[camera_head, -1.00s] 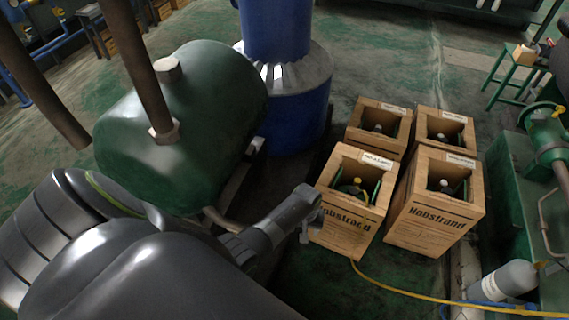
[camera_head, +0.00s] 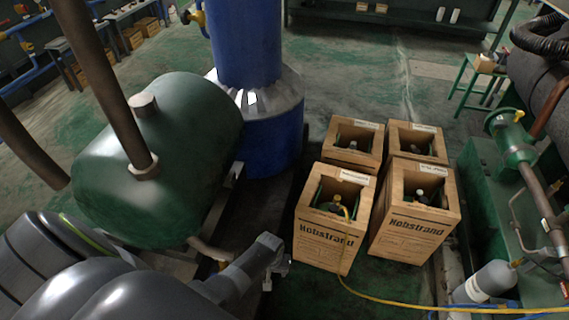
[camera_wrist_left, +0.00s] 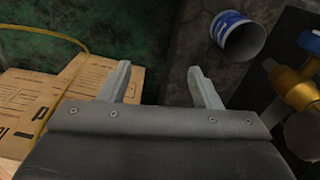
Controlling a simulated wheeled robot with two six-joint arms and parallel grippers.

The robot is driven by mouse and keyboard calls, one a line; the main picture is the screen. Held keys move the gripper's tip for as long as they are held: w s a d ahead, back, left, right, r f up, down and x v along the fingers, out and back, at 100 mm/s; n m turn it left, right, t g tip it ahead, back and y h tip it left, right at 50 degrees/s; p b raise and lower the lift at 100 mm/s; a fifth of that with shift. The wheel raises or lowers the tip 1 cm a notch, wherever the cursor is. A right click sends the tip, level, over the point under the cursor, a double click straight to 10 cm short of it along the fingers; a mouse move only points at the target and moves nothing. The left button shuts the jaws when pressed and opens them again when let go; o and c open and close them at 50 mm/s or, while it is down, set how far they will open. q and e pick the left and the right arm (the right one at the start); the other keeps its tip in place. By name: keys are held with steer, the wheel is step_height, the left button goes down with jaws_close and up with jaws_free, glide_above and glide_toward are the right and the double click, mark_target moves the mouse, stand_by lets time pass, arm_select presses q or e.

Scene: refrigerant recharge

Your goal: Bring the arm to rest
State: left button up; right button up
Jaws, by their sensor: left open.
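My left gripper (camera_head: 277,270) is in the lower middle of the head view, just left of the front left wooden crate. In the left wrist view its two fingers (camera_wrist_left: 160,85) stand apart with nothing between them. The gripper's grey arm comes in from the lower left of the head view. My right gripper is not in view.
Several wooden crates (camera_head: 318,246) with bottles inside stand right of my gripper. A yellow hose (camera_head: 385,299) runs from one along the floor. A green tank (camera_head: 160,165) stands at left, a blue column (camera_head: 270,135) behind. A white-and-blue bucket (camera_wrist_left: 240,38) shows in the wrist view.

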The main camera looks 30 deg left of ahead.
arm_select(q)
steer(key=s+a+f+m+p, duration=0.1)
steer(key=s+p, duration=0.3)
steer(key=s, duration=1.2)
steer(key=s+a+f+m+p, duration=0.2)
steer(key=s+a+f+p, duration=0.1)
steer(key=s, duration=1.4)
steer(key=shift+s+a+y+p, duration=0.25)
steer(key=shift+a+y+p, duration=0.15)
steer(key=shift+a, duration=0.25)
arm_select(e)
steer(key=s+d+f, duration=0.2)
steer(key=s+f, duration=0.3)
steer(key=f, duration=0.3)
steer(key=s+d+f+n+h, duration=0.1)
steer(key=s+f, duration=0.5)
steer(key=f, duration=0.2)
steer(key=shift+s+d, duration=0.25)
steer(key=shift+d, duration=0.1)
